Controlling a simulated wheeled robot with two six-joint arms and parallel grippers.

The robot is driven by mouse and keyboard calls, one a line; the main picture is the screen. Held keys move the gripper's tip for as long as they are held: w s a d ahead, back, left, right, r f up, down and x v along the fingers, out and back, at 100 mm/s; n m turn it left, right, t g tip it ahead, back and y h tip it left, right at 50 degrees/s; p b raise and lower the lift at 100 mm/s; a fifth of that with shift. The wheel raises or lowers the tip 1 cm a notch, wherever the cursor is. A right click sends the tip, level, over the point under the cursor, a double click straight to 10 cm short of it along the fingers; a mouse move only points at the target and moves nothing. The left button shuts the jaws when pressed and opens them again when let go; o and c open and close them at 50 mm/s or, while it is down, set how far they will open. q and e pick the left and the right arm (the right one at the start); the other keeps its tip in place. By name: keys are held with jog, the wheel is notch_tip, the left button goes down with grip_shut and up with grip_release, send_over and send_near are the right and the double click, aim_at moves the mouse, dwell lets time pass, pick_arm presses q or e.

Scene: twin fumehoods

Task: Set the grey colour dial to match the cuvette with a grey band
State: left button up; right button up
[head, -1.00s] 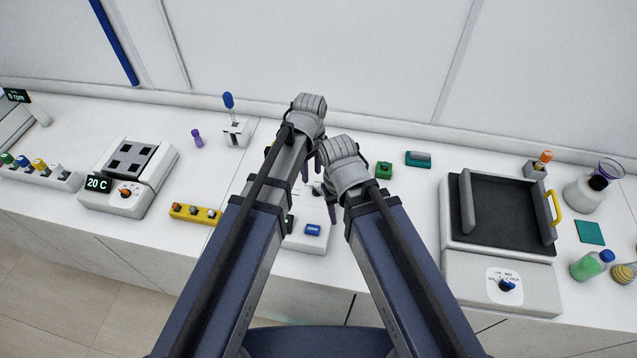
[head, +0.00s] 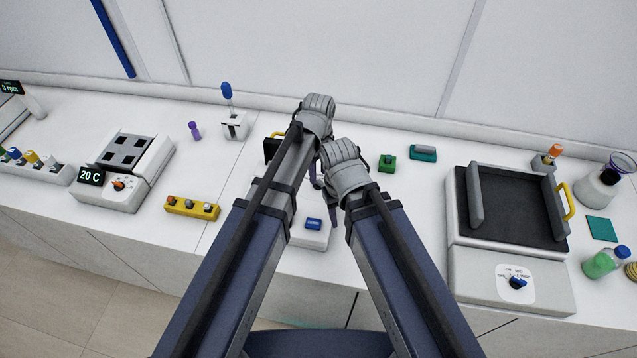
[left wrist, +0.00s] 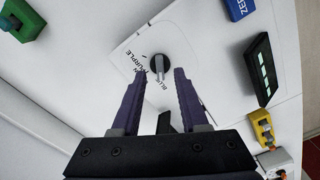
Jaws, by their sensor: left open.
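The grey dial (left wrist: 159,63) is a round knob with a dark pointer on a white panel, seen in the left wrist view. Words beside it include PURPLE and BLUE. My left gripper (left wrist: 160,74) is open, with its purple fingertips just short of the dial and to either side of it. In the head view my left gripper (head: 316,176) points down over the white instrument (head: 310,240), and the arms hide the dial. I cannot pick out a cuvette with a grey band.
A blue ZERO button (left wrist: 240,8) and a dark display (left wrist: 262,70) are on the instrument. A yellow switch block (head: 192,207) stands left. A green block (head: 387,163) and a teal block (head: 423,153) lie behind right. A shaker (head: 510,240) stands right.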

aim_at(318, 183)
pick_arm(q)
jog(key=shift+f+b, duration=0.9)
jog(key=shift+f, duration=0.45)
pick_arm(e)
notch_tip(318, 183, down, 3)
jog(key=shift+r, duration=0.15)
pick_arm(q)
jog(key=shift+c, duration=0.4)
grip_shut()
